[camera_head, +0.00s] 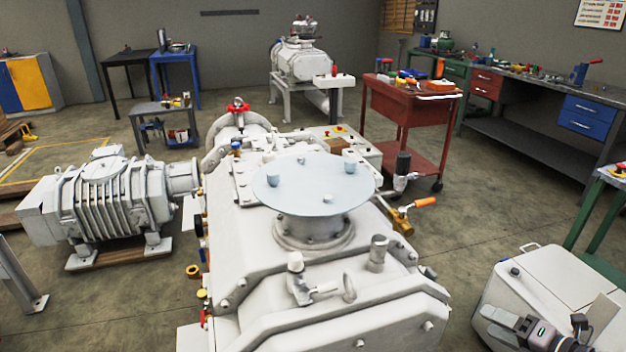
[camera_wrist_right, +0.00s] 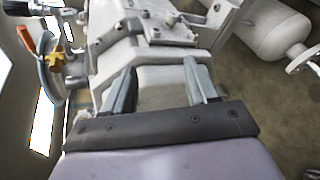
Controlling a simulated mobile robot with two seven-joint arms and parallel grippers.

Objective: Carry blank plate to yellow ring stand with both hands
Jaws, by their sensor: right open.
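The blank plate (camera_head: 313,183) is a thin, pale blue round disc. It lies flat on the flange on top of the big white pump, with a few small knobs on its upper face. My right gripper (camera_head: 497,320) is low at the right in the head view, well apart from the plate. In the right wrist view its two fingers (camera_wrist_right: 160,72) are spread with nothing held, and white machinery shows beyond them. My left gripper is not in view. I cannot make out a yellow ring stand.
The big white pump (camera_head: 335,265) fills the middle, with fittings on its top. A ribbed machine (camera_head: 100,205) stands at left. A red cart (camera_head: 405,112) and a workbench (camera_head: 530,95) stand behind at right. Open floor (camera_head: 495,200) lies right of the pump.

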